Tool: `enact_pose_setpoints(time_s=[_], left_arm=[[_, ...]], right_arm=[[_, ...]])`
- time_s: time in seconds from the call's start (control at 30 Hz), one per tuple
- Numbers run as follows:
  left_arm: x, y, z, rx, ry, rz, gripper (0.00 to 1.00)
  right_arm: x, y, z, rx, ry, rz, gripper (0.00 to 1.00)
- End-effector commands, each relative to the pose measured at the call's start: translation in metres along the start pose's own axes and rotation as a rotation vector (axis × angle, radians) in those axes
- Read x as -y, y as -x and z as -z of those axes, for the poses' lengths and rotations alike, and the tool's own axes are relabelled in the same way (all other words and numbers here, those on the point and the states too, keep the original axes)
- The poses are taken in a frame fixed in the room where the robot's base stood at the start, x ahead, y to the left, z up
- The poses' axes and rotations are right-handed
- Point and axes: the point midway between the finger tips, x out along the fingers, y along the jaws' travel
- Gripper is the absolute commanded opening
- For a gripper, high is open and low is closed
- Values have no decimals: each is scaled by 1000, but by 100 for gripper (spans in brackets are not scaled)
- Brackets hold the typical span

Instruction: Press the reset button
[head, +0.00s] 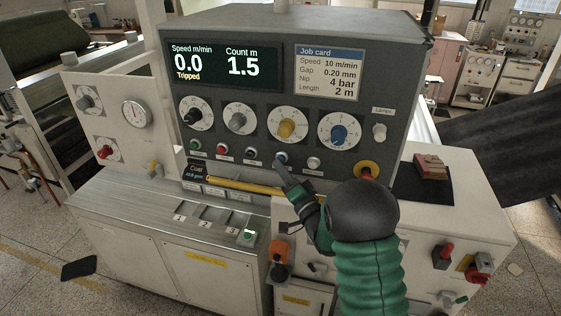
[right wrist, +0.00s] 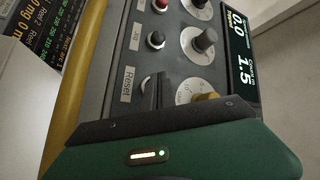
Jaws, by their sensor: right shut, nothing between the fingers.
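The reset button (head: 281,157) is a small blue button in the row under the dials on the grey control panel (head: 262,125). My right gripper (head: 282,168) is shut and empty, with its fingertips just below and in front of this button; I cannot tell whether they touch it. In the right wrist view the shut fingers (right wrist: 156,88) stand beside the "Reset" label (right wrist: 127,84) and hide the button. The display (head: 222,64) reads 0.0 m/min, "Tripped", and count 1.5 m. My left gripper is not in view.
A black jog button (head: 250,153) and a red button (head: 222,149) sit left of the reset button, a pale one (head: 313,163) to its right. A red emergency knob on a yellow ring (head: 367,170) is further right. A yellow bar (head: 235,185) runs below.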

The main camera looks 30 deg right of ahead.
Motion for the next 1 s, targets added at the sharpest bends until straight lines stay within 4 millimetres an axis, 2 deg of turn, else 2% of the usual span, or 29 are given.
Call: enact_pose_setpoints(time_s=[1.0], left_arm=[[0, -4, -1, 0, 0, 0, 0]], right_arm=[[-4, -5, 4, -1, 0, 0, 0]])
